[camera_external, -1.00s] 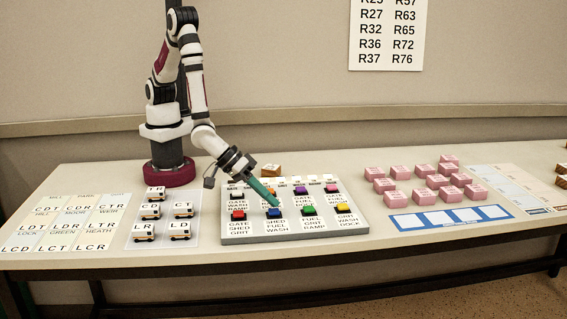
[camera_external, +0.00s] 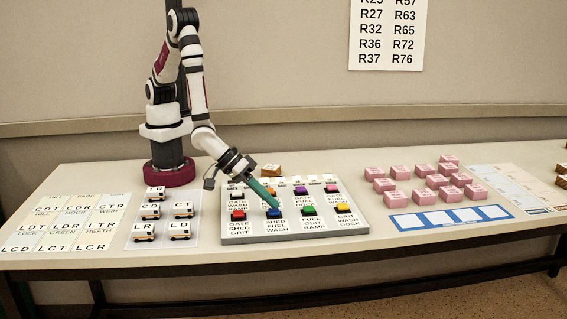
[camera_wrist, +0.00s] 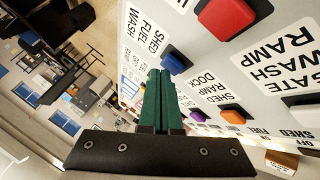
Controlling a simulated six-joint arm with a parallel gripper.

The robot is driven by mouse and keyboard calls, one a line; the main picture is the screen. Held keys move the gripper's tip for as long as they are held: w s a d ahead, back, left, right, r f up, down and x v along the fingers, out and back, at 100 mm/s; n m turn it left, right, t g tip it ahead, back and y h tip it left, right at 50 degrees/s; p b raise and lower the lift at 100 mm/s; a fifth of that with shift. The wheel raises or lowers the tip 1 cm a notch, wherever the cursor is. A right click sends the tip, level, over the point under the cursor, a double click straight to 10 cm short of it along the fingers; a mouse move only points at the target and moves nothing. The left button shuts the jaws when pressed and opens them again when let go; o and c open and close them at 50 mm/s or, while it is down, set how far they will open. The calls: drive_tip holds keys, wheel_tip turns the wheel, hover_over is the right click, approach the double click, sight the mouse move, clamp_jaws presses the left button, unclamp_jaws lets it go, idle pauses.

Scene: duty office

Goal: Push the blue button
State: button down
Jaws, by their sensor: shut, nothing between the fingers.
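The blue button (camera_external: 273,213) sits in the front row of the grey button panel (camera_external: 340,235), second from the left, above a label reading SHED FUEL WASH. My gripper (camera_external: 275,206) reaches down from the upper left, its long green fingers closed together and empty. The fingertips are right at the blue button, partly over it. In the wrist view the blue button (camera_wrist: 175,62) shows just beyond the closed fingertips (camera_wrist: 160,72). I cannot tell whether the tips touch it or whether it is pressed down.
A red button (camera_external: 238,215) is left of the blue one and a green button (camera_external: 309,211) is right. An orange button (camera_external: 269,192) is behind, near my fingers. Small vans (camera_external: 144,232) stand left; pink blocks (camera_external: 412,192) lie right.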

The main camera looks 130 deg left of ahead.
sight(269, 210)
drive_tip(key=shift+f, duration=0.3)
drive_tip(key=shift+r, duration=0.6)
wheel_tip(269, 210, up, 6)
drive_tip(key=shift+f, duration=0.1)
